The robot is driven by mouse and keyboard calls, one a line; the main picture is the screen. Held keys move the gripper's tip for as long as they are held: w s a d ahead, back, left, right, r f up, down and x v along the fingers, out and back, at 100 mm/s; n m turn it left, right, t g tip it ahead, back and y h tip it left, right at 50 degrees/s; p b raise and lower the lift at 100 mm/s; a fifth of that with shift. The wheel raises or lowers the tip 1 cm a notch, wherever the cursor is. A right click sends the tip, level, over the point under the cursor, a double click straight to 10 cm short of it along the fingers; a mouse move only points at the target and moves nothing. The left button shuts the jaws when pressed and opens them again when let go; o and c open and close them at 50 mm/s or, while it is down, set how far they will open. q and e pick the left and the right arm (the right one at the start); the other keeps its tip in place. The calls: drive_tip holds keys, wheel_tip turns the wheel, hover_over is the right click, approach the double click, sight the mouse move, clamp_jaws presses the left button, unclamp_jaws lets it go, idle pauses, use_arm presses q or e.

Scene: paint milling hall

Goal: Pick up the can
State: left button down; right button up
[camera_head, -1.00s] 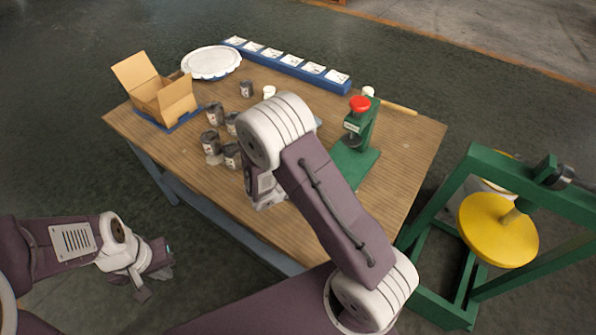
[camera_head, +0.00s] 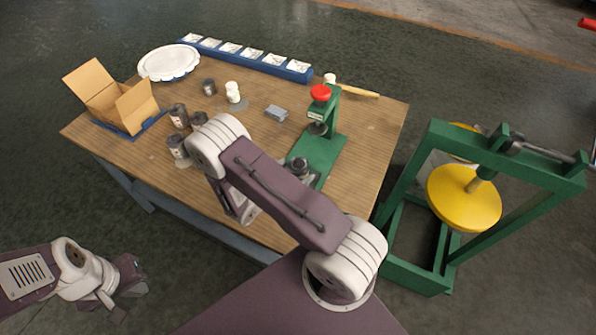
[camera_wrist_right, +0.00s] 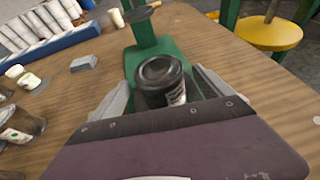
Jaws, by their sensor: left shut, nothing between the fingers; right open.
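A dark can with a black lid and pale label (camera_wrist_right: 162,84) stands upright between the fingers of my right gripper (camera_wrist_right: 160,92) in the right wrist view. The fingers are open, one on each side; contact is not clear. Other dark cans (camera_head: 178,116) stand at the left of the table, with one farther back (camera_head: 209,86). My left gripper (camera_head: 112,300) is shut and empty, off the table at lower left.
The green press (camera_head: 318,150) with a red knob stands just beyond the can. A grey block (camera_head: 276,113), white containers (camera_head: 232,91), an open cardboard box (camera_head: 128,108) and a blue rack (camera_head: 245,59) share the table. A green frame with yellow discs (camera_head: 463,198) stands right.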

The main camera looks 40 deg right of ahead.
sight(301, 165)
drive_tip(key=x, duration=0.3)
drive_tip(key=shift+d+f, duration=0.15)
drive_tip(key=shift+d, duration=0.05)
drive_tip(key=shift+a, duration=0.15)
drive_tip(key=c, duration=0.5)
clamp_jaws()
drive_tip(key=shift+r, duration=0.2)
drive_tip(key=shift+r, duration=0.3)
drive_tip(key=r, duration=0.3)
drive_tip(key=shift+s+r, duration=0.35)
drive_tip(key=shift+s, duration=0.05)
drive_tip(key=s+d+r+p, duration=0.2)
drive_tip(key=s+r+p, duration=0.4)
drive_tip(key=s, duration=0.4)
drive_tip(key=shift+s+r+p, duration=0.25)
drive_tip(key=shift+s+p, duration=0.1)
drive_tip(key=shift+p, duration=0.4)
